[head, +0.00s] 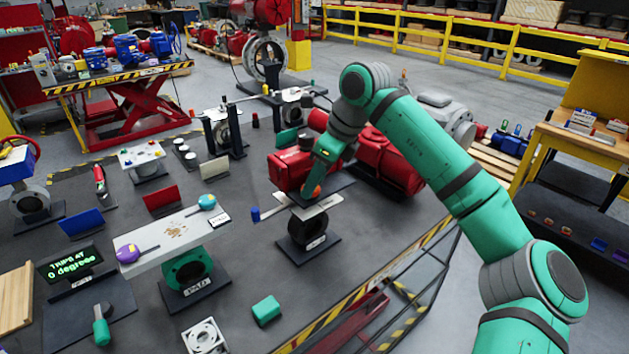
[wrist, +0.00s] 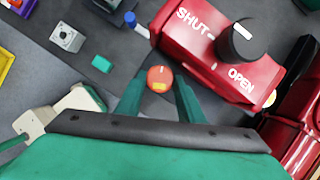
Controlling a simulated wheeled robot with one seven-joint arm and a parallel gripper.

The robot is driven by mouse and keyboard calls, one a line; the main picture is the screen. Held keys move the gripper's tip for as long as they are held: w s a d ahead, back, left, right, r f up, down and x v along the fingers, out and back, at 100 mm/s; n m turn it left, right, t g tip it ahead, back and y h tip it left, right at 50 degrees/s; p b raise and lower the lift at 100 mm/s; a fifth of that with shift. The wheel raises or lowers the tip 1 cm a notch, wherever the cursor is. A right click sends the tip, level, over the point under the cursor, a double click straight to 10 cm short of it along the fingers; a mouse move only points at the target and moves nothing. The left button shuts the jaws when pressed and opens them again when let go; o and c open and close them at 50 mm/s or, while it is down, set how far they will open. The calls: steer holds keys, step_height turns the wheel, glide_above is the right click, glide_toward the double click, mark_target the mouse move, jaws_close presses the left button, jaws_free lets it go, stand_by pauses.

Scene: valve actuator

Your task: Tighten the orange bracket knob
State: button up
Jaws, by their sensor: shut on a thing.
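The orange bracket knob (wrist: 160,72) is round with a pale mark on top, and sits between the two green fingers of my gripper (wrist: 160,84) in the wrist view. The fingers are shut on its sides. In the head view a bit of the orange knob (head: 312,193) shows below my gripper, above the pale bracket plate (head: 318,208) on a black valve body (head: 307,231). The knob's underside and thread are hidden. Beside it is the red actuator housing (wrist: 205,60), marked SHUT and OPEN, with a black knob (wrist: 241,38).
A blue-ended handle (wrist: 135,22) lies close to the knob. A green block (head: 266,309) and a pale square flange (head: 204,338) lie on the dark bench. A white plate (head: 150,246) with purple and teal knobs stands left. A striped edge (head: 345,303) bounds the bench.

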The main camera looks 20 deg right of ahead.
steer(key=shift+s+a+m+t+h, duration=0.2)
steer(key=shift+m+h, duration=0.25)
steer(key=shift+m, duration=0.8)
steer(key=shift+w+a+m+t+h, duration=0.1)
steer(key=shift+m+t+h, duration=0.3)
steer(key=shift+m, duration=0.85)
steer(key=o, duration=1.1)
steer(key=shift+c, duration=0.2)
steer(key=v, duration=1.1)
steer(key=shift+a, duration=0.1)
